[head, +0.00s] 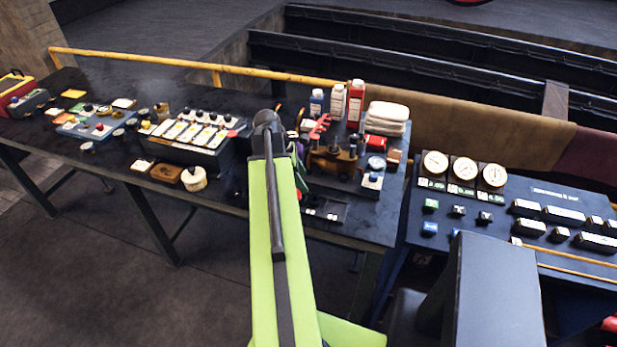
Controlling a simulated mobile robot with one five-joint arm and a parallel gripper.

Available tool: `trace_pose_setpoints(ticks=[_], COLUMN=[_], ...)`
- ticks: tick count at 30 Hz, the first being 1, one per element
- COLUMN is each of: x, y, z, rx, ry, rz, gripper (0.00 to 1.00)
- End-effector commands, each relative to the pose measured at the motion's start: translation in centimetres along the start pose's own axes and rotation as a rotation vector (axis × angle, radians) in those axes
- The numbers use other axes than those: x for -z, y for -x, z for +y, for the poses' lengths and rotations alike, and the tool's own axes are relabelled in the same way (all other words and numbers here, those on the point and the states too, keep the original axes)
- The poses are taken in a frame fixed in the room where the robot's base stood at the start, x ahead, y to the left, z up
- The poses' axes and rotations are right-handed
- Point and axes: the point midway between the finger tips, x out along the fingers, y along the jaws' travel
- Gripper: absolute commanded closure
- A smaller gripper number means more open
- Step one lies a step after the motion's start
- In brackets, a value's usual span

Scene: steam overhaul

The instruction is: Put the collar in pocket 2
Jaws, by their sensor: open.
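My green arm (272,235) reaches forward over the near edge of the long dark workbench (110,165). Its dark rounded joint (267,122) hides part of the bench behind it. My gripper's fingers are hidden behind the arm. I cannot single out the collar among the small parts. A small brass-coloured cylinder (161,111) stands on the left part of the bench. A dark sloped box (200,142) carries several pale labelled spots with dark knobs. A flat dark piece (326,209) lies at the bench's front edge, right of my arm. Pocket 2 cannot be made out.
Bottles (337,104), folded white cloths (388,115) and a red-and-brown fixture (332,153) crowd the right of the bench. A round cream pot (193,178) stands near the front edge. A gauge panel (464,172) stands right. A yellow rail (180,62) runs behind.

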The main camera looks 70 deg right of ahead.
Motion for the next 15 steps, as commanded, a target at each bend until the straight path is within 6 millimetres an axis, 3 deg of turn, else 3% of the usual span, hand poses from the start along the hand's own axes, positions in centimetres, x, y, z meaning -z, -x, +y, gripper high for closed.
trace_pose_setpoints(ticks=[1,3,13,15], x=[-0.3,-0.2,0.1,1.1], y=[1.6,2.0,1.9,2.3], z=[0.0,0.0,0.0,-0.1], rx=[0.0,0.0,0.0,-0.006], ry=[0.001,0.001,0.001,-0.003], rz=[0.0,0.0,0.0,0.005], gripper=[0.36,0.36,0.36,0.36])
